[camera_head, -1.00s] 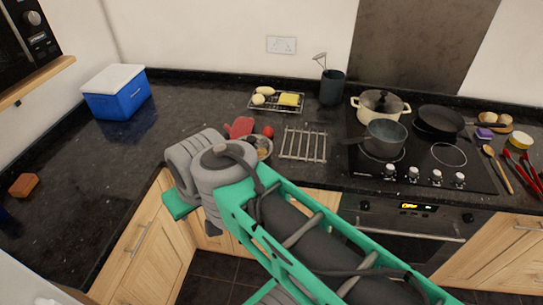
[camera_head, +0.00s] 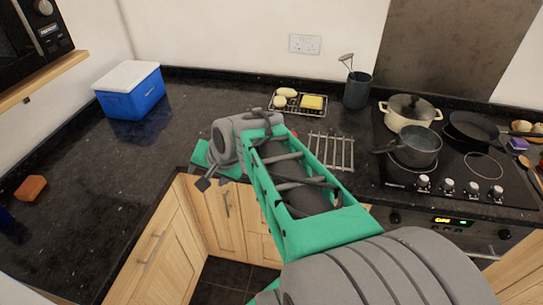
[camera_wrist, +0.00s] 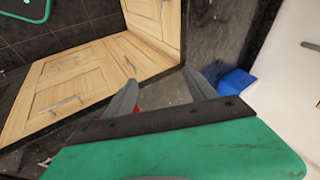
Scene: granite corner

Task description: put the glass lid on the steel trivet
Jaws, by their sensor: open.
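The glass lid (camera_head: 411,106) looks dark with a knob and sits on a cream pot (camera_head: 396,121) at the back left of the hob. The steel trivet (camera_head: 331,151), a rack of parallel bars, lies bare on the dark counter left of the hob. My arm covers part of its left side. In the head view my gripper is left of the trivet, by the counter's front edge, and mostly hidden by the wrist. In the wrist view my gripper (camera_wrist: 163,92) has its two fingers apart, with nothing held between them. Neither lid nor trivet shows there.
A grey saucepan (camera_head: 415,148) stands in front of the cream pot, and a black frying pan (camera_head: 477,130) is to its right. A wire rack with food (camera_head: 300,102) and a dark utensil pot (camera_head: 357,90) stand behind the trivet. A blue cooler (camera_head: 131,94) is at left. The left counter is mostly clear.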

